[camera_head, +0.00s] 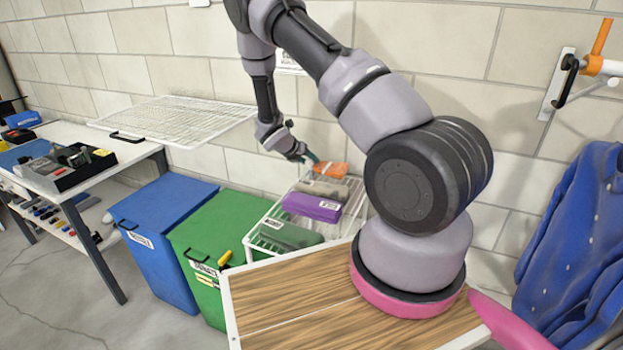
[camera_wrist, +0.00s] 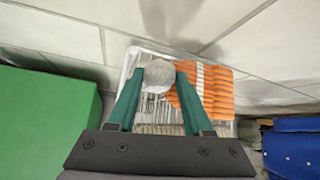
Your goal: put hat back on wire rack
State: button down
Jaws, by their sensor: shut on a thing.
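The hat (camera_wrist: 215,88) looks knitted, with orange and white stripes. A grey round ball, apparently its pompom (camera_wrist: 159,74), sits between the green fingertips of my gripper (camera_wrist: 160,72), which is shut on it. In the head view, the orange hat (camera_head: 332,169) shows beside my gripper (camera_head: 311,157), over the far end of the white wire rack (camera_head: 258,243). The rack also shows below the hat in the wrist view (camera_wrist: 131,62). I cannot tell whether the hat touches the rack.
The rack holds a purple folded item (camera_head: 312,206) and a grey-green one (camera_head: 290,235). A green bin (camera_head: 225,225) and a blue bin (camera_head: 160,225) stand to the left. A wooden top (camera_head: 300,305) is in front. A blue garment (camera_head: 575,240) hangs at right.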

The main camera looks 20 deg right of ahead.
notch_tip(320, 180, down, 5)
jog(key=shift+c, duration=1.6)
grip_release()
jog(key=shift+r, duration=0.1)
